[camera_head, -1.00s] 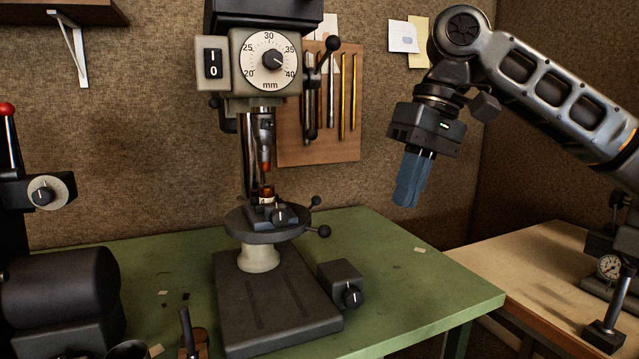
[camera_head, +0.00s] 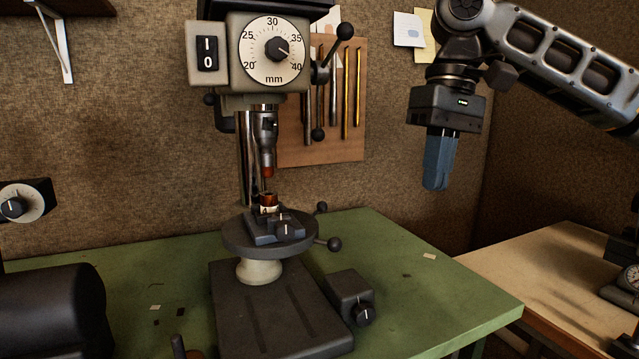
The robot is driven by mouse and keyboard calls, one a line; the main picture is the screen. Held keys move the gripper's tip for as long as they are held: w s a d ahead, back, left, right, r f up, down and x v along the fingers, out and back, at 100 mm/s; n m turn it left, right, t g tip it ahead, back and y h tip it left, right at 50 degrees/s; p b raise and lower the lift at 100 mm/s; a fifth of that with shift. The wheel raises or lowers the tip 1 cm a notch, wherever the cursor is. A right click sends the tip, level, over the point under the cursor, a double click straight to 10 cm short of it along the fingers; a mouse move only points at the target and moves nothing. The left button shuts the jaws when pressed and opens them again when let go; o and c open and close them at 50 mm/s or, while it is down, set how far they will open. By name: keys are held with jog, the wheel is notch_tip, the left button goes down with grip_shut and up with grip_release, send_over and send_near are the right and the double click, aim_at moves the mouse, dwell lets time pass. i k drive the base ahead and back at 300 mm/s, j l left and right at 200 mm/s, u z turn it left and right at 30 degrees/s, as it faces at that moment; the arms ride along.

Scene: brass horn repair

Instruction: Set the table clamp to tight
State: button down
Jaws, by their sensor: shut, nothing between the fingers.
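A drill press stands on the green bench. Its round table (camera_head: 240,236) carries a small dark vise (camera_head: 262,232) with a pointer knob (camera_head: 285,229), and the vise holds a small brown part (camera_head: 268,200). Two ball-ended levers, an upper one (camera_head: 321,208) and a lower one (camera_head: 334,244), stick out at the table's right. A dark box (camera_head: 345,290) with a pointer knob (camera_head: 363,314) sits beside the base. I cannot tell from labels which control is the table clamp. My gripper (camera_head: 436,188) is shut and empty, pointing down in the air, right of the press and apart from it.
The press head has a round mm dial (camera_head: 274,48) and a ball-ended feed lever (camera_head: 345,32). A tool board (camera_head: 345,130) hangs behind. The green bench (camera_head: 440,290) is mostly clear at right. A dark cylindrical machine (camera_head: 50,310) stands at left.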

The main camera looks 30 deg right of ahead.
aim_at(322, 206)
jog(key=i+l, duration=0.15)
jog(key=i, duration=0.25)
jog(key=i+l, duration=0.15)
jog(key=i, duration=0.25)
jog(key=i+l, duration=0.15)
jog(key=i, duration=0.25)
